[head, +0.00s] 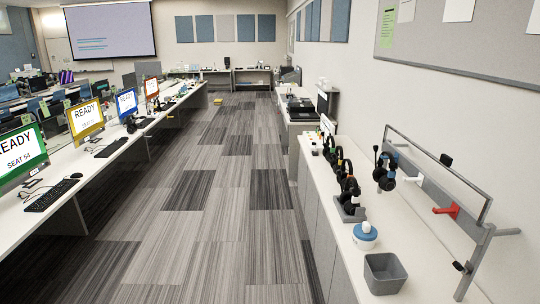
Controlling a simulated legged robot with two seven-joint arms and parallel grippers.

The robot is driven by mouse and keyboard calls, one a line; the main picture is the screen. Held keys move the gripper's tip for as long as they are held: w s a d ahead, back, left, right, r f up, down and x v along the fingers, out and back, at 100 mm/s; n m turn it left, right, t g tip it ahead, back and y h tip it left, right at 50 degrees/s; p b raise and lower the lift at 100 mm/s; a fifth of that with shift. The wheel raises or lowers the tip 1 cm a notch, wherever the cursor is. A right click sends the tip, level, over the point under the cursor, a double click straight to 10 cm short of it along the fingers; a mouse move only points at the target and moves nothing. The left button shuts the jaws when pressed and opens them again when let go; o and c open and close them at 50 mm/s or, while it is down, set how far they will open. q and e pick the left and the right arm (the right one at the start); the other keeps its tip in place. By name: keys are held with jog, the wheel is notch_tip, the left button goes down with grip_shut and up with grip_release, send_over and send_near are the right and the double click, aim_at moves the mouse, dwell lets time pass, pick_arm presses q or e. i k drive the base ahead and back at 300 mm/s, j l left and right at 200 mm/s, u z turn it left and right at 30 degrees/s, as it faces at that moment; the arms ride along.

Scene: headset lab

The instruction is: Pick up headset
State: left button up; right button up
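Several black headsets (347,178) stand in a row along the white counter on the right, on a dark stand. Another dark headset with blue parts (384,172) hangs at the far end of a grey metal rack (432,180) by the right wall. A small dark headset-like object (131,124) sits on the left desk, too small to tell for sure. The pictures do not show which headset the task means. Neither of my grippers is in view.
A grey open bin (385,273) and a blue-and-white tub (364,236) stand on the near counter (345,245). The rack has a red hook (447,210). Left desks (75,168) hold monitors and keyboards. The striped carpet aisle (215,215) between is clear.

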aim_at(350, 200)
jog(key=i, duration=0.8)
jog(key=i+j+z, duration=0.15)
jog(key=i, duration=1.45)
jog(key=z, duration=0.05)
